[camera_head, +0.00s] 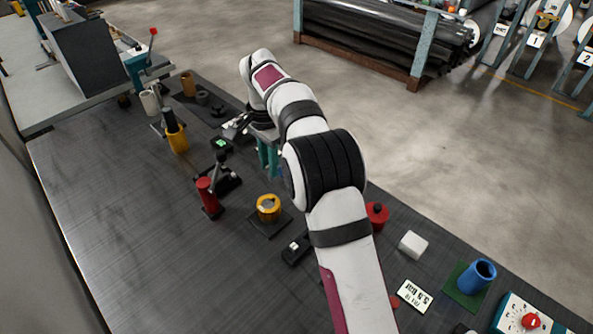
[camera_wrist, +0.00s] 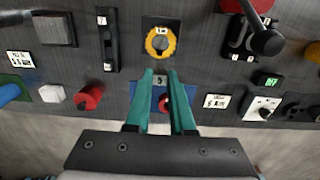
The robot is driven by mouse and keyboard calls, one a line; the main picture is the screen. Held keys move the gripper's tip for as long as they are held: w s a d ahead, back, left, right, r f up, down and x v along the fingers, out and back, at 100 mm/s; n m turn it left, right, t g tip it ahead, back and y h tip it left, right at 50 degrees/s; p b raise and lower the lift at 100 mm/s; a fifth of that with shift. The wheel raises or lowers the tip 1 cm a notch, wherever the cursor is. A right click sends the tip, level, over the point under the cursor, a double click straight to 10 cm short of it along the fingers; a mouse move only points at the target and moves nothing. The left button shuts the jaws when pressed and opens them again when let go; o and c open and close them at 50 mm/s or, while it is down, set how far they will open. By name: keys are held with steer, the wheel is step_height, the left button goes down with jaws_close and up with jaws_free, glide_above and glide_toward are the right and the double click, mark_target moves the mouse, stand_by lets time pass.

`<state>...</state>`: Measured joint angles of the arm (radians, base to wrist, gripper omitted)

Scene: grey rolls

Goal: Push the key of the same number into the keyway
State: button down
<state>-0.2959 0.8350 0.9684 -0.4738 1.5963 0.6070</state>
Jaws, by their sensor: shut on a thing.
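My gripper (camera_wrist: 161,74) has two teal fingers. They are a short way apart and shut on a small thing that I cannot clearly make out. A pale tag (camera_wrist: 161,79) that seems to read 5 shows between the fingertips; I cannot tell whether it is on the held thing or behind it. A yellow ring (camera_wrist: 158,42) on a dark plate with a number tag lies just beyond the fingertips; it also shows in the head view (camera_head: 268,208). A black slotted block (camera_wrist: 107,42) has a tag that seems to read 7. I cannot tell for certain which thing is the keyway.
A blue plate (camera_wrist: 138,93) and a red knob (camera_wrist: 165,102) show near the fingers. A black lever (camera_wrist: 265,40) stands at the right of the wrist view, and another red knob (camera_wrist: 89,96) at the left. The bench's left part (camera_head: 120,220) is bare.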

mark_target(271, 181)
steer(key=shift+f, duration=2.9)
steer(key=shift+f, duration=0.35)
steer(key=shift+f, duration=1.75)
steer(key=c, duration=0.7)
jaws_free()
step_height(271, 181, up, 15)
steer(key=shift+f, duration=0.2)
steer(key=shift+r, duration=0.55)
